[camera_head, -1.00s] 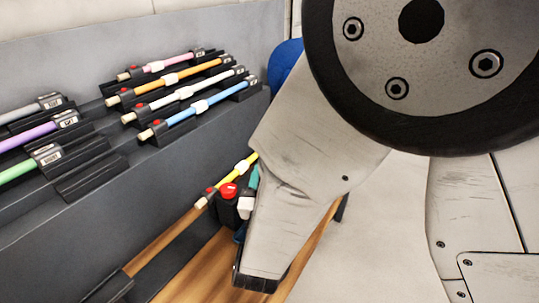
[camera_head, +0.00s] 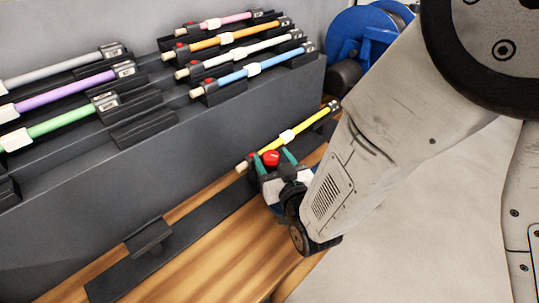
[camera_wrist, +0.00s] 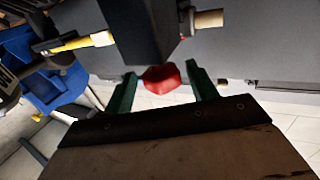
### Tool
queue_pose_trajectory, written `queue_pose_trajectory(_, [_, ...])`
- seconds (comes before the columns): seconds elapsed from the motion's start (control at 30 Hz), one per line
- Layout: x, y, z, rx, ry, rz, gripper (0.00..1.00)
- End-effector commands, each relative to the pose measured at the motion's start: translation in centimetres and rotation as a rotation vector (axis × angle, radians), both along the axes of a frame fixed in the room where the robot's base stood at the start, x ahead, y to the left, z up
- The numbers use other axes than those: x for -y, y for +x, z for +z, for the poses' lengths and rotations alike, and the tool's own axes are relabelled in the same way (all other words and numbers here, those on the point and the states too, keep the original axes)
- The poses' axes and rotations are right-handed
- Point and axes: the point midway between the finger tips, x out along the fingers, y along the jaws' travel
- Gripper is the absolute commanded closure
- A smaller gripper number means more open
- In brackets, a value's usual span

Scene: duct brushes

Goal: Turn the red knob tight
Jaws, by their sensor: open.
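The red knob (camera_head: 271,158) sits on a dark block beside the yellow rod (camera_head: 310,123) on the wooden bench. In the wrist view, the red knob (camera_wrist: 162,78) shows just beyond my palm, with the dark block (camera_wrist: 140,30) behind it. My gripper (camera_head: 268,154) is open, with one teal finger on each side of the knob. In the wrist view, my gripper (camera_wrist: 161,74) shows a gap between each finger and the knob. The contact side of the knob is partly hidden in the head view.
A grey stepped rack (camera_head: 225,125) stands behind, holding several coloured rods, including a blue rod (camera_head: 235,77) and a green rod (camera_head: 60,122). A blue reel (camera_head: 362,35) stands at the back. An empty dark cradle (camera_head: 148,238) lies on the bench (camera_head: 215,262) at left.

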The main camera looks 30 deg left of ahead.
Motion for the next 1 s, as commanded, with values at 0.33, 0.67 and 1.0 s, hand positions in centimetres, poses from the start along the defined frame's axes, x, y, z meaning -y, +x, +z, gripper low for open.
queue_pose_trajectory(0.33, [-1.14, 0.70, 0.04, 0.001, 0.000, 0.002, 0.43])
queue_pose_trajectory(0.67, [-1.13, 0.68, 0.04, 0.001, 0.000, 0.001, 0.85])
queue_pose_trajectory(1.0, [-1.26, 0.62, 0.04, 0.003, 0.001, -0.156, 0.85])
